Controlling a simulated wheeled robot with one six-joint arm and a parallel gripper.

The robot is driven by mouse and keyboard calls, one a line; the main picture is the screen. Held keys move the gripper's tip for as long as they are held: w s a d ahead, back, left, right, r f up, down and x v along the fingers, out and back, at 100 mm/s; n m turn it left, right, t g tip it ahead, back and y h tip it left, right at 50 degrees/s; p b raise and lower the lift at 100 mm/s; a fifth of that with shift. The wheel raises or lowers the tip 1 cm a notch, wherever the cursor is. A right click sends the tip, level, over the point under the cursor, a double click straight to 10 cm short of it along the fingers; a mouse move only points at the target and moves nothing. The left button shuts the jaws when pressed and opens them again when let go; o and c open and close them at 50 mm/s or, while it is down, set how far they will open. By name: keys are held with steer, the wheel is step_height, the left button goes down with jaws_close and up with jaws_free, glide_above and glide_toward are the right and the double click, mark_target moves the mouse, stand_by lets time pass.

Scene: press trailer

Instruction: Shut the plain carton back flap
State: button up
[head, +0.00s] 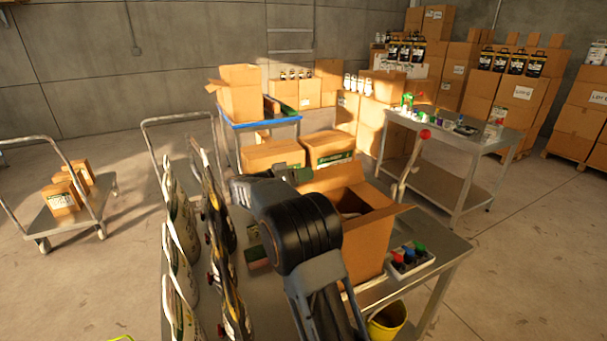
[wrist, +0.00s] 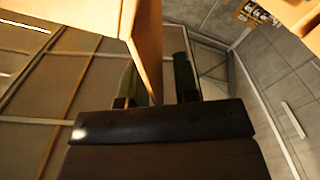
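The plain carton (head: 366,250) stands open on a metal table. Its back flap (head: 328,179) is raised and leans away from the opening. Another flap (head: 392,214) sticks out at the right. My gripper (head: 289,173) is at the back left of the carton, beside the back flap, and my arm hides part of the carton's left side. In the wrist view my gripper (wrist: 158,80) has its two green fingers apart. A tan cardboard panel (wrist: 148,45), apparently a carton flap, reaches down by the left finger and partly covers it. I cannot tell if they touch.
Upright printed bags (head: 178,250) stand left of my arm on the table. A tray with colored-topped items (head: 409,258) sits right of the carton. Closed cartons (head: 272,155) are behind. A yellow bucket (head: 387,321) is below the table edge.

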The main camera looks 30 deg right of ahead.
steer(key=shift+c, duration=0.4)
jaws_close()
steer(key=shift+s, duration=0.15)
steer(key=m+b, duration=0.1)
steer(key=s+m+b, duration=0.1)
steer(key=m, duration=0.1)
steer(key=s+m+b, duration=0.1)
steer(key=m, duration=0.1)
steer(key=shift+s+r, duration=0.2)
steer(key=shift+r, duration=0.1)
steer(key=s+m+b, duration=0.1)
steer(key=m+b, duration=0.1)
steer(key=s+m+b, duration=0.1)
steer(key=m+b, duration=0.1)
steer(key=s+m+b, duration=0.1)
steer(key=m+b, duration=0.1)
steer(key=shift+s+a+f+m+b, duration=0.15)
steer(key=shift+s+f+m+b, duration=0.1)
steer(key=shift+m+b, duration=0.15)
steer(key=shift+s, duration=0.1)
steer(key=shift+c, duration=1.9)
jaws_free()
